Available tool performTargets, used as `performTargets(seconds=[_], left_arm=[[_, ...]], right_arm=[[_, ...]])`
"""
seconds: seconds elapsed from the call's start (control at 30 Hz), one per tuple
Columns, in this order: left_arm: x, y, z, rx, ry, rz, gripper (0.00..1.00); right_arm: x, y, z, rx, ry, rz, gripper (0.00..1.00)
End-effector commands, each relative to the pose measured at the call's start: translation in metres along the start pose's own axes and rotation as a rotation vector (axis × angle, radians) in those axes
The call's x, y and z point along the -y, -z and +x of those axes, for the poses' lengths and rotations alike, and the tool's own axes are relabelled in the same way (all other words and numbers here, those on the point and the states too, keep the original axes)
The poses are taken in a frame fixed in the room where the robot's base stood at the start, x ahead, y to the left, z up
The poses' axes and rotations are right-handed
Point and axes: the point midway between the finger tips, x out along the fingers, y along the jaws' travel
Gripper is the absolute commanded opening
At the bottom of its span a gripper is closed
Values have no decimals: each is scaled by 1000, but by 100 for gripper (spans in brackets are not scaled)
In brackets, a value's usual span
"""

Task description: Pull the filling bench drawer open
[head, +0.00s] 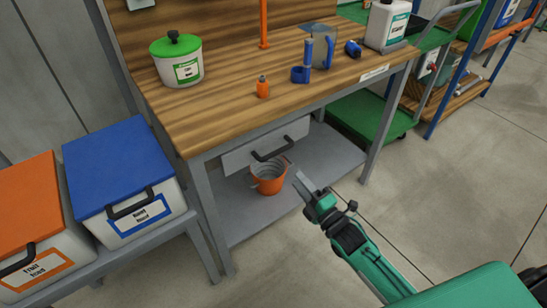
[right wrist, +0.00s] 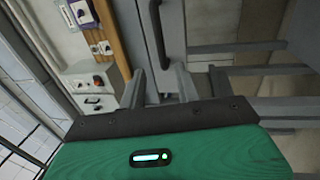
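The filling bench (head: 225,112) has a wooden top on a grey frame. Its pale drawer front (head: 240,159) hangs under the top and looks closed. The drawer's dark bar handle (head: 272,149) also shows in the right wrist view (right wrist: 157,35), where it lies ahead of the gap between my fingers. My right gripper (head: 298,179) is in front of the drawer, to the right of and below the handle in the head view. In the right wrist view its two fingers (right wrist: 160,82) stand apart with nothing between them. My left gripper is out of view.
An orange bucket (head: 269,182) stands on the bench's lower shelf (head: 315,163), below the drawer. Lidded bins (head: 125,180) stand at left. Floor at right is clear.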

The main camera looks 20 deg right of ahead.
Motion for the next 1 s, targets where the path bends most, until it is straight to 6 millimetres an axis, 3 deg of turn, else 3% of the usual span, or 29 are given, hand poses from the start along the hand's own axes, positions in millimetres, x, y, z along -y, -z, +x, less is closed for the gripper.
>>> performTargets(seconds=[0.6,0.8,1.0], left_arm=[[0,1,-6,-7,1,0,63],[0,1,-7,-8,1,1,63],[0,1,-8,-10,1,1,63]], right_arm=[[0,0,103,0,1,3,33],[1,0,121,0,2,3,33],[1,1,125,0,3,3,33]])
